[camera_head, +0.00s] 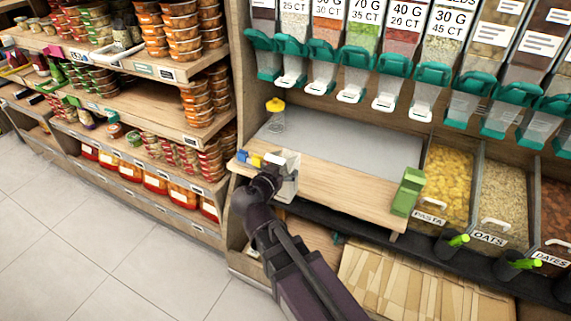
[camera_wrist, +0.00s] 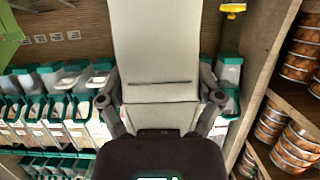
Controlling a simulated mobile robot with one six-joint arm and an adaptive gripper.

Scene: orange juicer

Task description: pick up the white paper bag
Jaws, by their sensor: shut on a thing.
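The white paper bag (camera_head: 289,186) is at the left part of the wooden counter, near its front edge. My gripper (camera_head: 274,178) is shut on it from the front, and my arm hides part of it. In the wrist view the bag (camera_wrist: 155,45) stretches up between the two fingers of my gripper (camera_wrist: 161,98), with one finger along each side. I cannot tell whether the bag's bottom touches the counter.
A yellow-capped clear bottle (camera_head: 276,116) stands behind the bag. Small blue and yellow items (camera_head: 248,159) lie to its left. A green box (camera_head: 407,192) stands at the counter's right end. Dispensers (camera_head: 357,70) hang above. Shelves of stacked tubs (camera_head: 184,30) are at left.

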